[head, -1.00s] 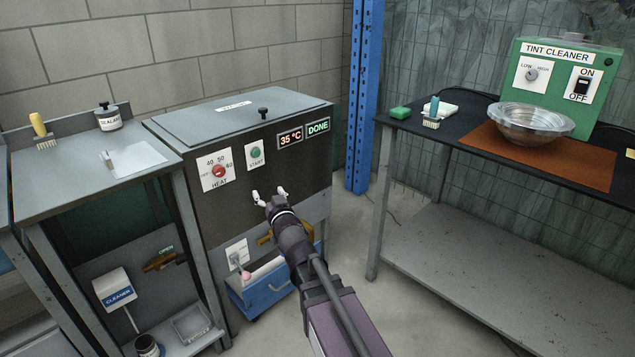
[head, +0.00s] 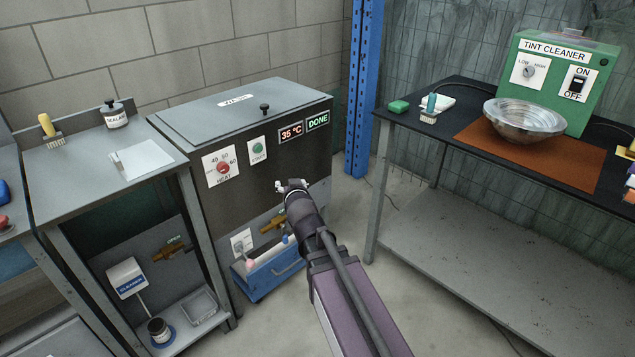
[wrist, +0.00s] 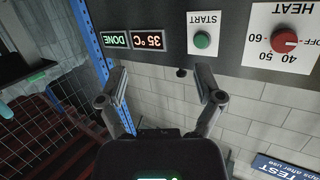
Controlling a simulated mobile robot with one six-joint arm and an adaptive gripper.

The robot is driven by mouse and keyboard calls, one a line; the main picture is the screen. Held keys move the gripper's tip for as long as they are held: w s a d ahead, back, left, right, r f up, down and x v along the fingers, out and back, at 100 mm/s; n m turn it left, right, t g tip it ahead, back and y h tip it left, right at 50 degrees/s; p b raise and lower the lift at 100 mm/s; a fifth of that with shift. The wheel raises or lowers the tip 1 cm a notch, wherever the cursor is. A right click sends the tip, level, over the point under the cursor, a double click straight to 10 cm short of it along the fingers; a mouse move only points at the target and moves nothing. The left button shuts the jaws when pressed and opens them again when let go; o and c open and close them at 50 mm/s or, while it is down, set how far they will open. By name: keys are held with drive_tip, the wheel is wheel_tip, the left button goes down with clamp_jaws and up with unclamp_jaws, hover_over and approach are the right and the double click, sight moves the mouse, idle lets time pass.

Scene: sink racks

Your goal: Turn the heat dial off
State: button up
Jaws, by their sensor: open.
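The red heat dial (head: 223,168) is on a white plate marked HEAT on the dark front panel of the grey machine (head: 240,199). In the wrist view the red dial (wrist: 284,40) shows at the upper right, with OFF, 40, 50 and 60 marks around it. Its exact setting is hard to read. My gripper (head: 291,185) is in front of the panel, to the right of and below the dial. In the wrist view my gripper (wrist: 161,80) has its two fingers spread and empty, apart from the dial.
A green START button (head: 258,147) sits right of the dial, then a 35 °C display (head: 291,133) and a DONE display (head: 318,122). A bench (head: 95,165) is at left, a blue post (head: 362,90) at right.

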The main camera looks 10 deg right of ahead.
drive_tip(key=s+d+r+g+h+p, duration=0.1)
drive_tip(key=s+d+r+g+p, duration=0.3)
drive_tip(key=s+g+p, duration=0.4)
drive_tip(key=s+d+p, duration=0.1)
drive_tip(key=p, duration=0.5)
drive_tip(key=shift+s+d+r+g+h+p, duration=0.2)
drive_tip(key=shift+s+r+g+h+p, duration=0.1)
drive_tip(key=shift+s, duration=0.1)
drive_tip(key=shift+s+f, duration=0.1)
drive_tip(key=shift+f, duration=0.05)
idle(0.7)
drive_tip(key=s+f+n+g+y, duration=0.1)
drive_tip(key=s+f+g+y, duration=0.15)
drive_tip(key=s+g, duration=0.7)
wheel_tip(320, 180, up, 11)
drive_tip(key=s+t+p, duration=0.2)
drive_tip(key=t+p, duration=0.1)
drive_tip(key=p, duration=0.9)
drive_tip(key=shift+r+h, duration=0.2)
drive_tip(key=shift+h, duration=0.25)
